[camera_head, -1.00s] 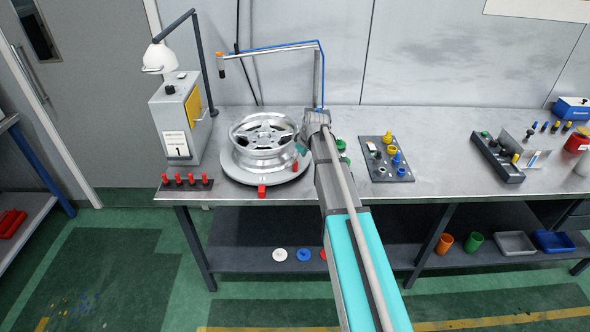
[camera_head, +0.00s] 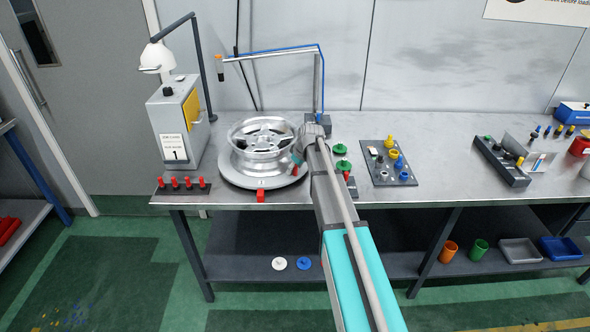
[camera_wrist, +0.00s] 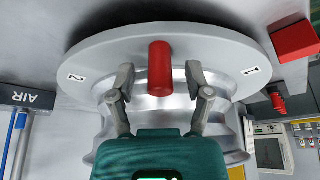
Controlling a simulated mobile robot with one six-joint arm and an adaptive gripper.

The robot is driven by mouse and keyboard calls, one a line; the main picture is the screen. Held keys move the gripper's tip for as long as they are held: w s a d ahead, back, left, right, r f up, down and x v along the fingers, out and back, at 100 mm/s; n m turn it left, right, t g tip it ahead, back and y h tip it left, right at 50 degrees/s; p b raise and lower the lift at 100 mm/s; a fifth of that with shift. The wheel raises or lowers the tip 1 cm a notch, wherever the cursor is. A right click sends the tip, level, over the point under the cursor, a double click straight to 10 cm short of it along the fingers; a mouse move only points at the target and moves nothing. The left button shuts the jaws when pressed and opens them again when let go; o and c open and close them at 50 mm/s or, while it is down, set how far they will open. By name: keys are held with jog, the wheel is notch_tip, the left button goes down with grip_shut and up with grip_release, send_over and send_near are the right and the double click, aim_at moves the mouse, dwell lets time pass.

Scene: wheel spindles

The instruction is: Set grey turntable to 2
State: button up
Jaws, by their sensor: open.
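The grey turntable (camera_head: 237,177) sits on the bench's left part and carries a silver wheel (camera_head: 258,160). In the wrist view its rim (camera_wrist: 110,48) shows a label 1 (camera_wrist: 250,71) on the right and a label 2 (camera_wrist: 77,78) on the left. A red peg (camera_wrist: 160,68) stands on the rim between the labels. My gripper (camera_wrist: 158,80) is open, one finger on each side of the peg, with gaps visible.
A grey box with a card reading 1 (camera_head: 174,148) stands left of the turntable. Several red pegs (camera_head: 182,182) stand at the front left. A lamp (camera_head: 158,57) is behind. Green parts (camera_head: 341,150) and a tray of fittings (camera_head: 390,165) lie right of my arm.

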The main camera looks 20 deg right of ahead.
grip_shut()
jog(key=shift+s, duration=0.1)
dwell(0.5)
